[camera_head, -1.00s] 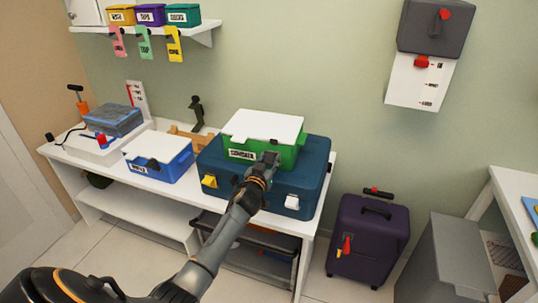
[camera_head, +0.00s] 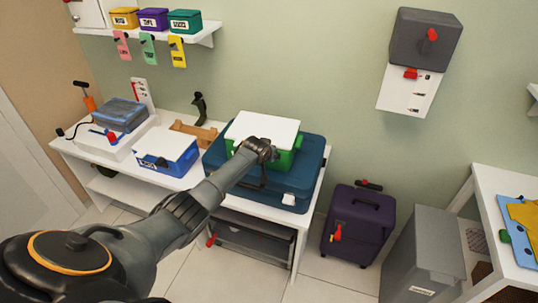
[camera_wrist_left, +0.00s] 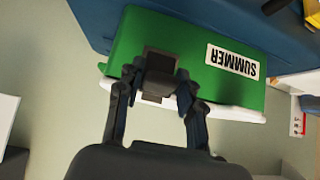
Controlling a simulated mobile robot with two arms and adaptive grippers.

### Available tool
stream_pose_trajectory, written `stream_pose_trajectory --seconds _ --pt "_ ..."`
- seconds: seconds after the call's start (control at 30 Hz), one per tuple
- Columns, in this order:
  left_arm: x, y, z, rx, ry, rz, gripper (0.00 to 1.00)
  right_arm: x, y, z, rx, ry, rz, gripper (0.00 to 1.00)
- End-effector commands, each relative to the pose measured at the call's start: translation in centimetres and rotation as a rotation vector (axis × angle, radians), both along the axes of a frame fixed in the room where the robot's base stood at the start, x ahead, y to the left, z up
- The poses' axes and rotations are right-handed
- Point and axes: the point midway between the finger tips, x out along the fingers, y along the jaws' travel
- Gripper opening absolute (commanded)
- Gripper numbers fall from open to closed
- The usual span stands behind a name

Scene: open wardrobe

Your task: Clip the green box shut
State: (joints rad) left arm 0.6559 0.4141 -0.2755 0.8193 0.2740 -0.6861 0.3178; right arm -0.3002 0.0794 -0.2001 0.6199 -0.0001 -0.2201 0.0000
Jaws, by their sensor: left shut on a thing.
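The green box (camera_head: 285,160) with its white lid (camera_head: 262,131) on top sits on a large blue case on the table. In the left wrist view the green box (camera_wrist_left: 215,50) appears upside down, with a white SUMMER label and the lid edge (camera_wrist_left: 240,114) below it. A dark clip (camera_wrist_left: 158,75) is on the box's front wall near the lid edge. My left gripper (camera_wrist_left: 155,78) is shut on this clip, a finger on each side. In the head view my left gripper (camera_head: 258,150) is at the box's front and hides the clip and label. My right gripper is not in view.
The blue case (camera_head: 312,170) fills the table's right end. A purple suitcase (camera_head: 357,225) and a grey bin (camera_head: 425,255) stand on the floor to the right. A shelf with small boxes hangs above.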

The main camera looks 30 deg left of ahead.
Motion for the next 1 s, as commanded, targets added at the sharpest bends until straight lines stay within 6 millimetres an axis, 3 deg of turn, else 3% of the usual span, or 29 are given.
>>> stream_pose_trajectory --seconds 0.4,0.9,0.93,1.0 --pt "0.8 0.2 0.4 -0.049 0.157 0.0 0.06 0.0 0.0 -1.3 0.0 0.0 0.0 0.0" --pt "0.8 0.2 0.4 -0.053 0.175 0.0 0.06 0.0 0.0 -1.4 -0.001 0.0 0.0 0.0" --pt "0.8 0.2 0.4 -0.053 0.175 0.0 0.39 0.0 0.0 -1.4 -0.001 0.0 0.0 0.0" --pt "0.8 0.2 0.4 -0.053 0.175 0.0 0.53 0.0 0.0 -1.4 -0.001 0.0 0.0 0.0"
